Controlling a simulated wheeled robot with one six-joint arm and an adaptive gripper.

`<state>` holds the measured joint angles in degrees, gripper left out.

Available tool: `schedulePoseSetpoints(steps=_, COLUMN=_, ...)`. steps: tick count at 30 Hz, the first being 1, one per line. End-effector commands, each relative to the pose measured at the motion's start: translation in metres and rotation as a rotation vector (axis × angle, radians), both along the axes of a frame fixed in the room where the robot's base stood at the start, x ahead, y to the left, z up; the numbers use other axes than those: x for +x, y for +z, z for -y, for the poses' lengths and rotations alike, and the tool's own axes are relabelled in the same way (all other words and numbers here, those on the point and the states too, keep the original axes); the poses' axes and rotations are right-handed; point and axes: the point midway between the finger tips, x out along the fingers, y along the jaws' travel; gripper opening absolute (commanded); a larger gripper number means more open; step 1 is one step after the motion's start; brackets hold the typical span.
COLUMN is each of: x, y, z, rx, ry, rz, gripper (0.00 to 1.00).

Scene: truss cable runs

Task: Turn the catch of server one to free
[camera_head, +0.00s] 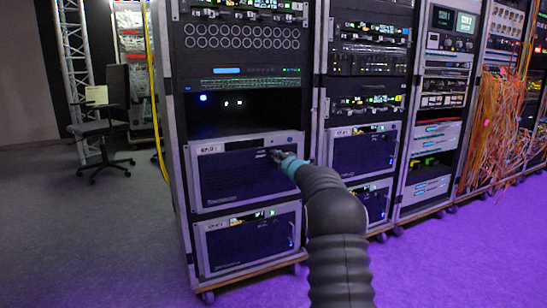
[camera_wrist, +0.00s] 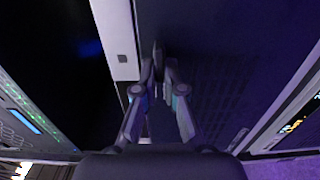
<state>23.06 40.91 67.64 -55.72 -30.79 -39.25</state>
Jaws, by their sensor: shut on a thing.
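The server that I take for server one (camera_head: 235,178) is a dark-fronted unit with a pale frame, low in the left rack, with a small white label too blurred to read surely. My gripper (camera_head: 277,154) is at the upper right of its front. In the wrist view my gripper (camera_wrist: 160,66) has its two fingers closed around a small dark catch (camera_wrist: 158,50) that stands out from the front panel beside a pale strip. The fingers hide most of the catch, so its turn angle is not clear.
A similar server (camera_head: 248,241) sits just below in the left rack. More racks stand to the right, with orange cables (camera_head: 500,112) hanging at the far one. An office chair (camera_head: 100,130) stands at the left. The purple-lit floor in front is clear.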

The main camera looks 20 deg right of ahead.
Motion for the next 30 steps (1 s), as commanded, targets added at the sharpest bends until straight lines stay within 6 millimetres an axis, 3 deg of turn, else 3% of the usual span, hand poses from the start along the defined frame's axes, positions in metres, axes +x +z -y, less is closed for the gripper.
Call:
schedulePoseSetpoints(steps=9, x=0.001, y=0.001, z=-0.002, rx=-0.003, ry=0.003, rz=0.002, gripper=0.00)
schedulePoseSetpoints(steps=10, x=0.001, y=0.001, z=-0.002, rx=-0.003, ry=0.003, rz=0.002, gripper=0.16)
schedulePoseSetpoints(steps=12, x=0.000, y=0.001, z=-0.001, rx=-0.002, ry=0.002, rz=0.002, gripper=0.34)
schedulePoseSetpoints(steps=23, x=-0.003, y=0.001, z=0.003, rx=-0.001, ry=-0.003, rz=0.000, gripper=0.34)
schedulePoseSetpoints(steps=30, x=-0.027, y=0.001, z=0.005, rx=-0.001, ry=-0.005, rz=0.000, gripper=0.34)
